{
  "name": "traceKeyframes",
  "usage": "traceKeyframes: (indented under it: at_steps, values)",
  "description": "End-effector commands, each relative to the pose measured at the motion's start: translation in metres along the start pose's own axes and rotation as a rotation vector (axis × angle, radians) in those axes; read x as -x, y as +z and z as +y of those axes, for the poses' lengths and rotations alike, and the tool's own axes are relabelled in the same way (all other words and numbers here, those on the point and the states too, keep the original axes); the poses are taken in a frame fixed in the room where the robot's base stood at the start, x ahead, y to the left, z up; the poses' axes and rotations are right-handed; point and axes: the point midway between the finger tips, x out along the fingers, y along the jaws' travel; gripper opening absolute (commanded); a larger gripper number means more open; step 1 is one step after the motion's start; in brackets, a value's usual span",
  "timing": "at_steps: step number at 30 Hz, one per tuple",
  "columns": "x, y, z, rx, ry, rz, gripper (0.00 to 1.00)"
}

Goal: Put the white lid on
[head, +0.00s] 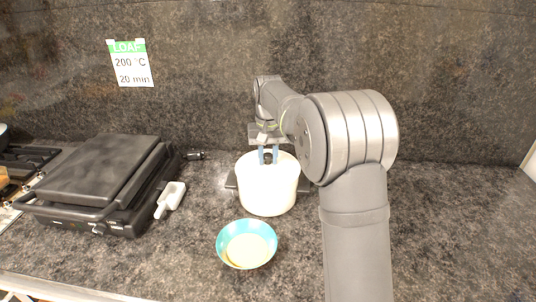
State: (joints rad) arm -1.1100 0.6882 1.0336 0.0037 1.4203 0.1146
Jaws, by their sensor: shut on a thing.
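A white pot (267,198) with dark side handles stands on the counter near the middle of the head view. The white lid (249,164) is at the pot's top, level as far as I can see. I cannot tell whether it rests fully on the rim or is slightly above it. My gripper (268,157) is above the pot, pointing down, with its blue fingers shut on the lid's dark knob (268,159). The fingers and my arm hide part of the lid's far side.
A teal bowl (222,242) with pale contents stands in front of the pot. A black grill (100,180) and a white scoop-like container (172,196) are to the left. A recipe note (131,65) hangs on the wall. The counter's right side is clear beyond my arm.

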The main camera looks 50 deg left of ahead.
Motion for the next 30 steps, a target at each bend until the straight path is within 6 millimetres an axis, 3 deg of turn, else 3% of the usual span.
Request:
traceKeyframes:
  at_steps: [9,10,14,23,26,30]
  values:
    - [-0.004,0.000,0.000,0.000,0.000,0.002,0.00]
    - [-0.004,0.000,0.000,0.000,0.000,0.001,0.28]
    - [-0.004,0.000,0.000,0.000,0.000,0.001,0.51]
    - [-0.003,0.000,0.000,0.000,0.000,0.000,0.51]
    - [0.004,0.000,0.000,0.000,0.000,0.001,0.51]
    - [0.028,-0.001,0.000,0.000,-0.001,0.005,0.51]
